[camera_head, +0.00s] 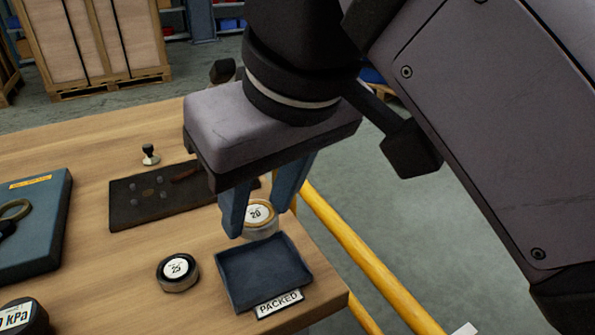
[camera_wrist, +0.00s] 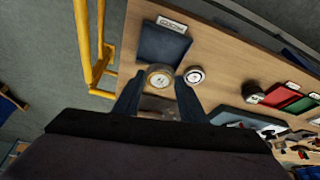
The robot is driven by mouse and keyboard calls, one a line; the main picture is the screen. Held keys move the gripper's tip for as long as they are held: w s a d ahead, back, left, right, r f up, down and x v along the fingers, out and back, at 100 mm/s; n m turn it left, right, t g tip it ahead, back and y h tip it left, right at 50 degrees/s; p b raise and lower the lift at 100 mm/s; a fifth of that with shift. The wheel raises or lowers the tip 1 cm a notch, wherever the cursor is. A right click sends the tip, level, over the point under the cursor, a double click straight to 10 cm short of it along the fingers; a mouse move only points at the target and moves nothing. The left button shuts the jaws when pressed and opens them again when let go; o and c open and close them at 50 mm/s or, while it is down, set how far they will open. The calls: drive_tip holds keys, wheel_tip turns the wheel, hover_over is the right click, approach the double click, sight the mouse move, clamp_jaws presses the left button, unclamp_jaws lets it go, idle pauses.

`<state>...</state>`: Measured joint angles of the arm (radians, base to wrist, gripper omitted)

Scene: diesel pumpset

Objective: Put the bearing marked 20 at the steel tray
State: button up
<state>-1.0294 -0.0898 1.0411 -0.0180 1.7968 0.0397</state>
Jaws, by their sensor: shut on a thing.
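My gripper (camera_head: 260,219) is shut on the bearing marked 20 (camera_head: 258,214), a pale round piece with a white top label. The bearing sits upright between the two blue fingers, also in the wrist view (camera_wrist: 159,78). A dark blue-grey tray (camera_head: 296,248) with a "PACKED" label is just in front of it, near the table's corner. The tray looks empty, and it shows in the wrist view (camera_wrist: 163,45) too. I cannot tell whether the bearing is clear of the table. Another bearing, marked 25 (camera_head: 178,271), stands left of the tray.
A dark mat (camera_head: 130,205) with small parts lies behind and left, a small stamp-like piece (camera_head: 150,154) beyond it. A yellow rail (camera_head: 365,255) runs along the table's right side.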

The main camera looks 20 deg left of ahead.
drive_tip(key=shift+f+b, duration=2.9)
drive_tip(key=shift+f, duration=0.75)
drive_tip(key=shift+f, duration=0.4)
drive_tip(key=o, duration=1.2)
drive_tip(key=shift+r, duration=0.1)
drive_tip(key=shift+r+p, duration=3.5)
drive_tip(key=shift+p, duration=0.25)
